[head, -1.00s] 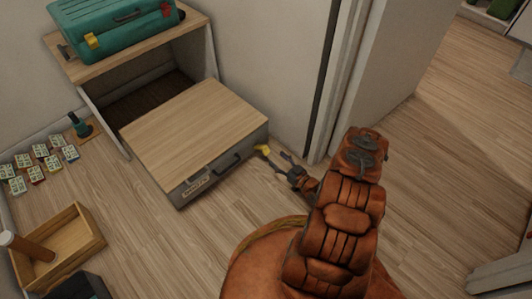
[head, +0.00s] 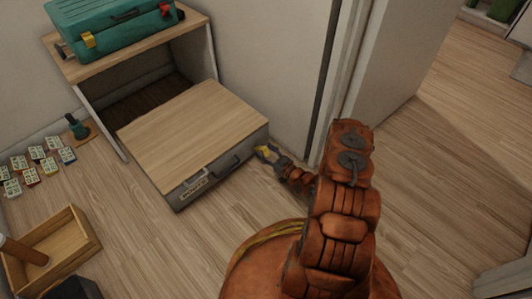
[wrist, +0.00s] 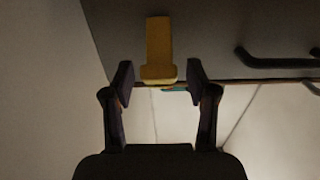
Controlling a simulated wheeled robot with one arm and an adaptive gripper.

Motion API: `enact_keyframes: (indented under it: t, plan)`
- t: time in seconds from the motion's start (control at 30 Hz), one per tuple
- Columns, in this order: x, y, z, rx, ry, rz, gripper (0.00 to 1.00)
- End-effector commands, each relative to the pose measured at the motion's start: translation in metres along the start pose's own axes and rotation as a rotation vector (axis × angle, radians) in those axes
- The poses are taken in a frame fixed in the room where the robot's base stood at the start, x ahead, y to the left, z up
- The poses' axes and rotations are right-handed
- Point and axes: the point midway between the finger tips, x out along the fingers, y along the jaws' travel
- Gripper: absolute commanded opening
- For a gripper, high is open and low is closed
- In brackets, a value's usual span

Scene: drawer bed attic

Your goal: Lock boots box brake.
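The boots box (head: 195,130) is a grey drawer with a wooden top and a BOOTS label (head: 194,188), pulled out of a low wooden cabinet. A yellow brake lever (head: 263,150) is at its front right corner; it also shows in the wrist view (wrist: 159,48) against the grey front. My gripper (head: 270,154) is at this corner. In the wrist view my gripper (wrist: 160,73) is open, with the lever's end between the fingertips and a gap on each side. Whether anything touches the lever is unclear.
The box's dark handle (head: 225,165) is left of the lever, on the front. A teal case (head: 115,25) lies on the cabinet (head: 190,32). A wooden tray (head: 82,228) and several small cards stand at left. A wall and door frame (head: 325,90) are close behind my gripper.

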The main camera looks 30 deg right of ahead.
Motion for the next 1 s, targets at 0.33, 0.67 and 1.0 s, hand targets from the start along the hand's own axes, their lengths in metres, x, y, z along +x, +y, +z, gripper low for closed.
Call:
enact_keyframes:
  t: [0.33, 0.67, 1.0]
  plan:
    - [-0.0001, 0.0000, 0.0000, 0.000, 0.000, 0.000, 0.20]
    - [0.0000, -0.0004, 0.0001, 0.000, 0.000, -0.001, 0.00]
    - [0.0029, 0.0000, -0.0011, 0.000, -0.009, -0.002, 0.00]
